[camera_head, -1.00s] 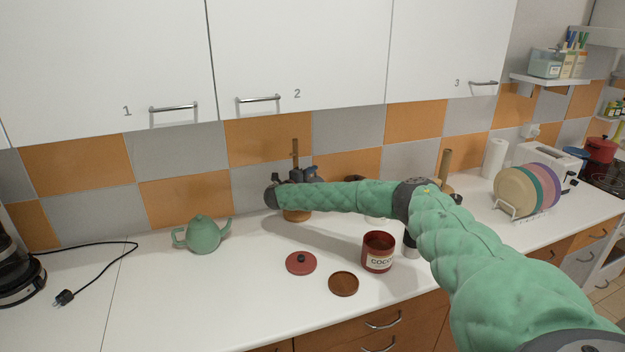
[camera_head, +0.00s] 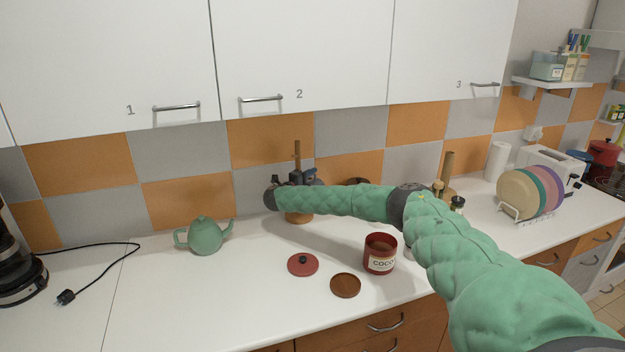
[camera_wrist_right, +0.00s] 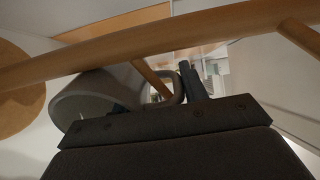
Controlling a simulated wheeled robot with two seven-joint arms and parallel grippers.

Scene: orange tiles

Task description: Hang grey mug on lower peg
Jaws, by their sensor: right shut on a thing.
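The grey mug (camera_wrist_right: 88,100) lies on its side in the right wrist view, mouth towards the left and handle to the right. My right gripper (camera_head: 307,178) is shut on it; one dark finger (camera_wrist_right: 193,82) shows beside the handle. The wooden mug tree (camera_head: 297,151) stands behind the gripper, its round base (camera_head: 299,217) on the counter. In the wrist view its post (camera_wrist_right: 100,59) crosses above the mug, and a slanting peg (camera_wrist_right: 151,80) appears at the handle loop. I cannot tell whether it passes through. My left gripper is out of view.
A green teapot (camera_head: 204,236) stands left of the tree. A red cocoa canister (camera_head: 380,255), its red lid (camera_head: 303,264) and a brown coaster (camera_head: 345,285) are in front. A second wooden stand (camera_head: 447,174) is partly behind my arm. The plate rack (camera_head: 512,212) is farther right.

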